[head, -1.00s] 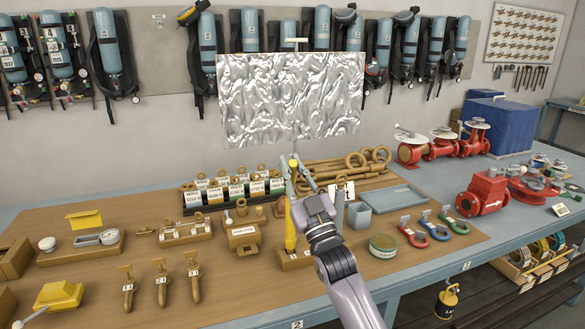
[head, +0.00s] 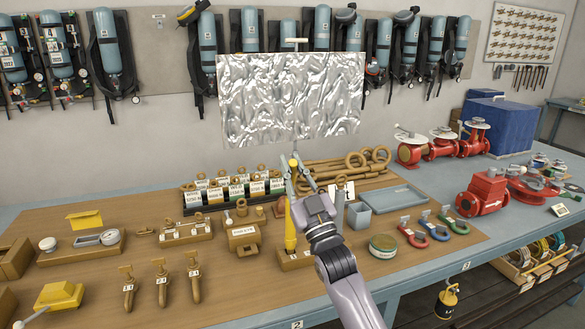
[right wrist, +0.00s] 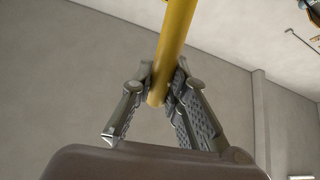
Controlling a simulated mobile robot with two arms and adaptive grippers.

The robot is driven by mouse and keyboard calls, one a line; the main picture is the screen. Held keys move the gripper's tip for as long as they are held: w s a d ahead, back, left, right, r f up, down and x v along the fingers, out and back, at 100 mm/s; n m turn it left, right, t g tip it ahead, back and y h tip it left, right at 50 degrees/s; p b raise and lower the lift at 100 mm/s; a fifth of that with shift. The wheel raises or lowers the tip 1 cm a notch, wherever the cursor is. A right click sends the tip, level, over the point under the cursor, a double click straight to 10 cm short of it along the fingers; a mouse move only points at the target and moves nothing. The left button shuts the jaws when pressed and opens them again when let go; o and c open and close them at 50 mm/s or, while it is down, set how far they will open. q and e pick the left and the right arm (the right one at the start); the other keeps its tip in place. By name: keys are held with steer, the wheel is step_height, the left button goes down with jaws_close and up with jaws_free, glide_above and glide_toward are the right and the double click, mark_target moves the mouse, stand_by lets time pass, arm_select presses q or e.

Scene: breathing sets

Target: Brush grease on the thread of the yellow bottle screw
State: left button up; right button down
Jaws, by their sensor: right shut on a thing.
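My right gripper (head: 293,168) is raised over the middle of the bench, shut on a yellow rod (head: 293,163). In the right wrist view the rod (right wrist: 176,45) runs up from between the two fingers (right wrist: 158,98). In the head view, a yellow upright piece (head: 290,228) stands on a small wooden block (head: 296,262) just below the fingers. I cannot tell whether it is one piece with the held rod, or which is the bottle screw. No thread or brush bristles can be made out. A round greenish tin (head: 383,246) stands to the right. My left gripper is out of view.
A crinkled silver sheet (head: 290,100) shows upright behind the gripper. Labelled canisters (head: 230,190), a grey cup (head: 359,215), a grey tray (head: 388,199) and several shackles (head: 412,234) surround the arm. Red valves (head: 483,193) stand at the right.

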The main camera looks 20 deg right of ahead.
steer(key=shift+s+a+r+p, duration=0.1)
steer(key=shift+s+r+p, duration=0.4)
steer(key=shift+p, duration=0.1)
steer(key=shift+s+a+r+p, duration=0.25)
steer(key=shift+s+r+p, duration=0.5)
steer(key=shift+s+p, duration=0.25)
steer(key=shift+s+a+r+p, duration=0.25)
steer(key=shift+s+r+p, duration=0.5)
steer(key=shift+s+p, duration=0.2)
